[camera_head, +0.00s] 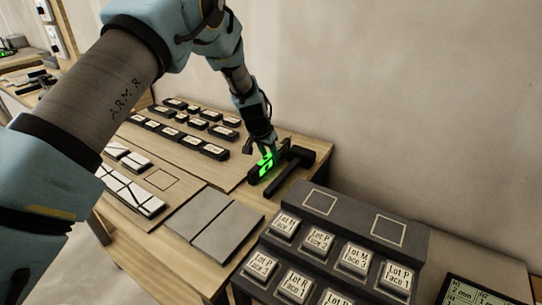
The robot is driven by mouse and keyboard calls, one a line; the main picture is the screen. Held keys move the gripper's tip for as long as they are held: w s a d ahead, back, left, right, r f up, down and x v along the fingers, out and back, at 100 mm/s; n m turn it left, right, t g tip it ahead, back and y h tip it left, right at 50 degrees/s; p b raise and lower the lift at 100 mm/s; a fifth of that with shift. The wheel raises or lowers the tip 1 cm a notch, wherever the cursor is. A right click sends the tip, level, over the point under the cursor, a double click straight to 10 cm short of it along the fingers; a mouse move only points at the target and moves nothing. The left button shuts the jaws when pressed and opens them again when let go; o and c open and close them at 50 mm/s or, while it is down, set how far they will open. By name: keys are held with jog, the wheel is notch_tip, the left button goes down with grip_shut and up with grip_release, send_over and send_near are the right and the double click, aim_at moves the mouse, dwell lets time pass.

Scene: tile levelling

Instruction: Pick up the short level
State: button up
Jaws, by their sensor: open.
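The short level (257,176) is a small dark bar with bright green lit parts. It lies on the wooden table, near its back right edge. My gripper (265,152) is open and reaches down from above at the level. Its fingertips are at the green part, and I cannot tell whether they touch the level. The fingers hide part of its upper side.
A black mallet (287,177) lies close to the right of the level. Rows of dark labelled blocks (190,143) stand to the left. Grey tiles (212,222) lie in front. A dark stepped rack with labelled cubes (320,238) stands at the front right. A wall rises behind.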

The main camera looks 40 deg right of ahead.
jog(key=shift+d+f, duration=0.25)
jog(key=shift+f, duration=0.4)
grip_shut()
jog(key=shift+w, duration=0.1)
